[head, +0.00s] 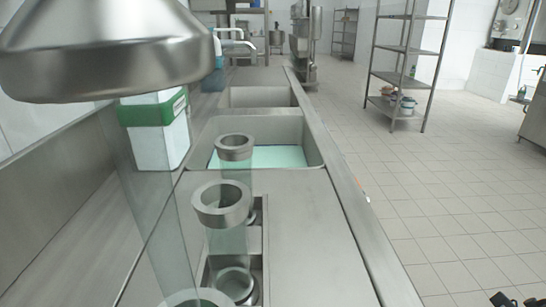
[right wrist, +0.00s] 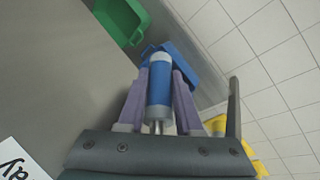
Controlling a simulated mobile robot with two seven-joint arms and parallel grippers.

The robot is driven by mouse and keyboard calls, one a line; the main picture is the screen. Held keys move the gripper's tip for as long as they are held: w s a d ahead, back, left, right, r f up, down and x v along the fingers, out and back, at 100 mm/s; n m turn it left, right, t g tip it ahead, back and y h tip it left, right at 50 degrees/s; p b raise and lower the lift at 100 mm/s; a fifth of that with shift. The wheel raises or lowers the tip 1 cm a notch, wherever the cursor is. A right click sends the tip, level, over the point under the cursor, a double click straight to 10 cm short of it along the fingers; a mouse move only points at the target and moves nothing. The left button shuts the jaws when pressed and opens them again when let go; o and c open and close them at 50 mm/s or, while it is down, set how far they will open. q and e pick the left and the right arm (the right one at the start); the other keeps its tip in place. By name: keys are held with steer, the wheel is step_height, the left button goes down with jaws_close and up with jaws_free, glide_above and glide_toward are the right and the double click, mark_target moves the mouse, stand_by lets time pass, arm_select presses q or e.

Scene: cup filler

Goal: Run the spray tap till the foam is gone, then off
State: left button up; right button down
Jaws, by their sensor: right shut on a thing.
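In the right wrist view my right gripper (right wrist: 160,88) has its purple fingers shut on a blue cylinder (right wrist: 158,92) with a pale top and a thin metal stem below. I cannot tell whether it is part of the spray tap. In the head view a sink basin (head: 300,130) has a pale green surface (head: 265,157) in it; I cannot tell whether this is foam, water or the basin's floor. Pale curved pipes (head: 235,38) stand behind at the left. No running water shows. My left gripper is not in view.
A large metal dome (head: 110,60) covers the upper left. A green-and-white box (head: 160,140) stands left of the basin. Metal rings (head: 222,203) on clear tubes stand in front. Green (right wrist: 122,20) and blue (right wrist: 192,65) containers show in the wrist view.

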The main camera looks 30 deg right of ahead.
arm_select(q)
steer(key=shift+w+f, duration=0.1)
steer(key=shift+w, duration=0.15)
arm_select(e)
steer(key=shift+a+f+g, duration=0.1)
steer(key=shift+f+g, duration=0.05)
steer(key=shift+g, duration=0.15)
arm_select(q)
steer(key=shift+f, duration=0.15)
arm_select(e)
steer(key=shift+s+a+f+g+y, duration=0.2)
steer(key=shift+g+y, duration=0.1)
steer(key=shift+y, duration=0.1)
arm_select(q)
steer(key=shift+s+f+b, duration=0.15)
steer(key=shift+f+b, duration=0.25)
steer(key=shift+b, duration=0.15)
arm_select(e)
steer(key=shift+s+a+f+m+g+y, duration=0.2)
steer(key=shift+s+m+g+y, duration=0.1)
steer(key=shift+s+g, duration=0.25)
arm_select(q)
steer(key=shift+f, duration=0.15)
arm_select(e)
steer(key=shift+s+a+g+y, duration=0.15)
steer(key=shift+g+y, duration=0.15)
steer(key=shift+g, duration=0.05)
steer(key=shift+s, duration=0.1)
